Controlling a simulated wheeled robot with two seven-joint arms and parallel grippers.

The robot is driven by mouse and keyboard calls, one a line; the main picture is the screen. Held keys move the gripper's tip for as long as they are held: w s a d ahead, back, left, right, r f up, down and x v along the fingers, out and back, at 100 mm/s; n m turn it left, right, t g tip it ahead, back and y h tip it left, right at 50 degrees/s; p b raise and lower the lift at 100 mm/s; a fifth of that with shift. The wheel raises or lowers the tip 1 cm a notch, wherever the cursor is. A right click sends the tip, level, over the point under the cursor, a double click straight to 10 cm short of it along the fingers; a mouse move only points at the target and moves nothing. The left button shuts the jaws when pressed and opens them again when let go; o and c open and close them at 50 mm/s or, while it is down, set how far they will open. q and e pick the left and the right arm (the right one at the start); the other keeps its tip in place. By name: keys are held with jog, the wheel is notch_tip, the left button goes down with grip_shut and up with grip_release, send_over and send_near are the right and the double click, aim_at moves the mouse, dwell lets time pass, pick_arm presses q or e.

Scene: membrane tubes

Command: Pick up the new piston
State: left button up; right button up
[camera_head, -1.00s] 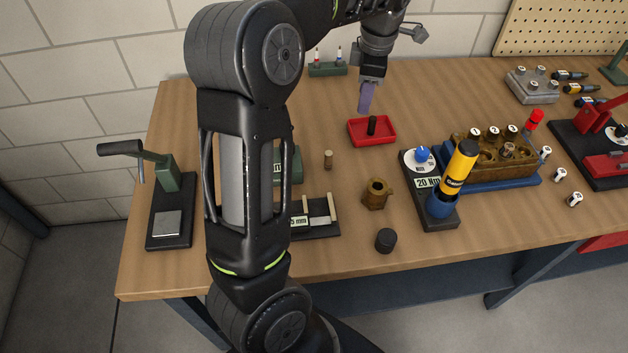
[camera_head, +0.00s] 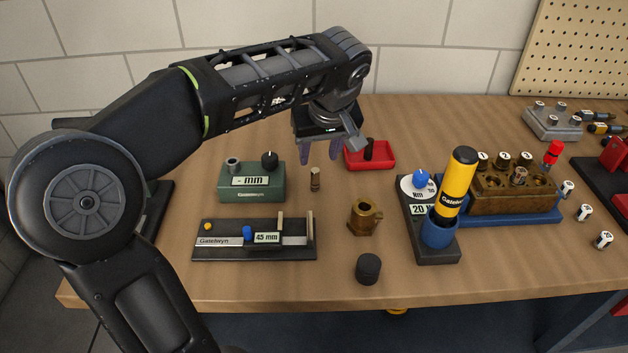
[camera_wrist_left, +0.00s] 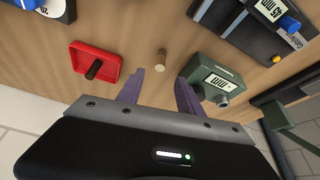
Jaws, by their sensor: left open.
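A small tan cylinder (camera_head: 315,180), which looks like the new piston, stands upright on the wooden bench, right of the green gauge box. It also shows in the left wrist view (camera_wrist_left: 161,60), ahead of and between the fingers. My left gripper (camera_head: 320,154) is open and empty, with purple fingers pointing down just behind and above the cylinder, apart from it. The open fingers also show in the left wrist view (camera_wrist_left: 160,88). A dark cylinder (camera_head: 369,149) stands in the red tray (camera_head: 382,160), close right of the gripper. My right gripper is out of view.
The green box (camera_head: 240,196) and a black 45 mm gauge (camera_head: 215,254) stand left and front. A brass hex fitting (camera_head: 362,220), black cap (camera_head: 368,268), torque stand (camera_head: 437,255) and brass block on a blue base (camera_head: 535,215) stand right. Bare bench surrounds the cylinder.

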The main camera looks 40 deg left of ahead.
aim_at(315, 170)
pick_arm(q)
jog(key=shift+w+a+f, duration=0.15)
jog(key=shift+w+f, duration=0.05)
jog(key=shift+f, duration=0.45)
jog(key=shift+x, duration=2.65)
grip_shut()
